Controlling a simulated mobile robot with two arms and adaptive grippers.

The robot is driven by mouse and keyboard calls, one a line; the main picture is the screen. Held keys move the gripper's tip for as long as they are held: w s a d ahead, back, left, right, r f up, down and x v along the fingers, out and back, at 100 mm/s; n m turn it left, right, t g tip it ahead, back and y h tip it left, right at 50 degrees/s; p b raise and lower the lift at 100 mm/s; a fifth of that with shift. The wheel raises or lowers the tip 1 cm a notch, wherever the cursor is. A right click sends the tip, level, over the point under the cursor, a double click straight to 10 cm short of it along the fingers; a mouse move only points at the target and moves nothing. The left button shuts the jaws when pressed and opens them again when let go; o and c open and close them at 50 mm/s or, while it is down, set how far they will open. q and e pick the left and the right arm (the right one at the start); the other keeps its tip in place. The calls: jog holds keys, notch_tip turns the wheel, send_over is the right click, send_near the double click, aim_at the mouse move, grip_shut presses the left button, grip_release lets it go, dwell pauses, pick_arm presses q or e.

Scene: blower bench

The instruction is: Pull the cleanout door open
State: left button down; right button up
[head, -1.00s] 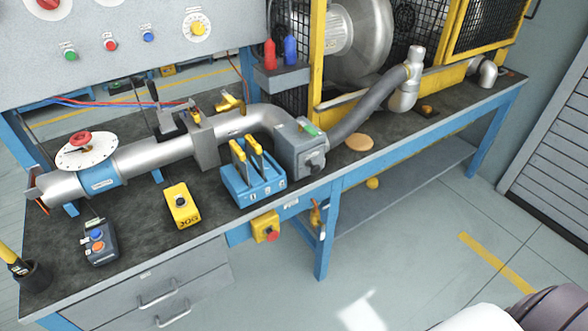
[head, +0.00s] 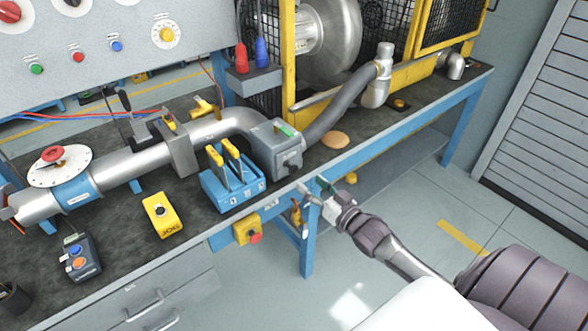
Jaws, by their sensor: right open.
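A grey box (head: 262,145) with a green label on top sits in the pipe line near the bench's front edge. Its front face, with a dark handle (head: 291,160), looks like the cleanout door and appears shut. My right gripper (head: 313,188) is open and empty, just off the bench's front edge, below and right of that handle in the picture. It looks apart from the box. The arm behind it comes in from the lower right. My left gripper is not in view.
A blue block with yellow levers (head: 232,185) stands left of the box. A yellow box with a red button (head: 247,230) hangs on the front edge. A grey hose (head: 335,115) runs right from the box. A tan disc (head: 335,139) lies on the bench (head: 385,120).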

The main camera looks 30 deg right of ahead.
aim_at(295, 171)
jog(key=w, duration=0.8)
jog(key=shift+w+a, duration=0.15)
jog(key=shift+a, duration=0.2)
grip_shut()
